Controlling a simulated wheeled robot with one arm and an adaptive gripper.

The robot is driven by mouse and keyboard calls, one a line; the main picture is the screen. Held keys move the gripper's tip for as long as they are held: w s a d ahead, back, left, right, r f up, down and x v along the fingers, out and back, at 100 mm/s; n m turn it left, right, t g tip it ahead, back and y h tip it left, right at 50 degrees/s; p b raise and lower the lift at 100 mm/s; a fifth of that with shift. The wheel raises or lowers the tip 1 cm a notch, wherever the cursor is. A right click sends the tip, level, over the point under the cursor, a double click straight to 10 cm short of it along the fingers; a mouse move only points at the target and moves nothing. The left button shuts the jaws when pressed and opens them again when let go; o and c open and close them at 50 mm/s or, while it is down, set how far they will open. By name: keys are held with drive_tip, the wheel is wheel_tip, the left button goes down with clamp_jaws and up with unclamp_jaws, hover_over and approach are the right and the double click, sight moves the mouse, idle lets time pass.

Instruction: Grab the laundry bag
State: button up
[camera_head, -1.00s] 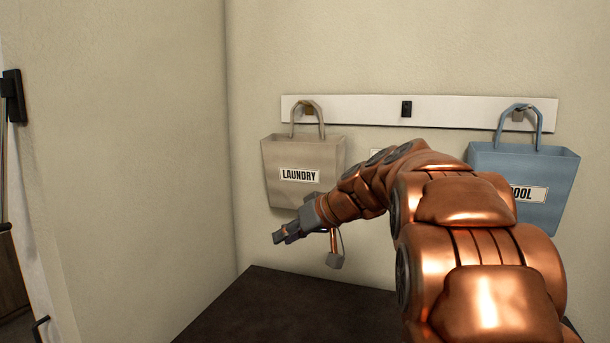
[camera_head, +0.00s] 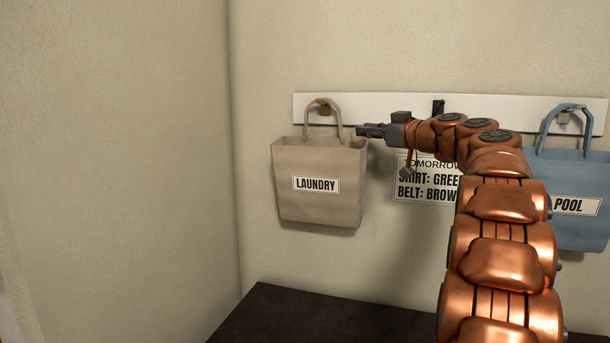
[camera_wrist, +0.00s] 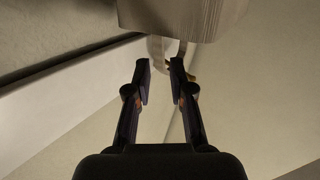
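The beige laundry bag (camera_head: 320,208), labelled LAUNDRY, hangs by its handle (camera_head: 339,117) from a brass hook (camera_head: 322,108) at the left end of the white rail. My gripper (camera_head: 362,130) is just right of the handle, level with its lower part, pointing left. In the wrist view, my gripper (camera_wrist: 161,68) is open, with a clear gap between its two fingers. The bag (camera_wrist: 190,18) fills the top middle there, and its handle (camera_wrist: 155,47) shows just beyond the fingertips. Nothing is held.
The white rail (camera_head: 385,105) runs along the wall behind my gripper, with a dark hook in its middle. A blue bag (camera_head: 580,232) labelled POOL hangs at right. A wall sign (camera_head: 421,190) is partly covered by my arm. A dark surface (camera_head: 300,315) lies below.

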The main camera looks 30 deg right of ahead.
drive_tip(key=shift+w+d+r, duration=0.1)
drive_tip(key=shift+w+d, duration=0.05)
drive_tip(key=shift+w, duration=0.25)
drive_tip(key=shift+w+d+r, duration=0.1)
drive_tip(key=shift+w+d, duration=0.05)
drive_tip(key=shift+w, duration=0.25)
drive_tip(key=w+a+f+p, duration=0.1)
drive_tip(key=w+p, duration=0.2)
drive_tip(key=w, duration=0.4)
drive_tip(key=shift+w, duration=0.15)
drive_tip(key=shift+a, duration=0.1)
clamp_jaws()
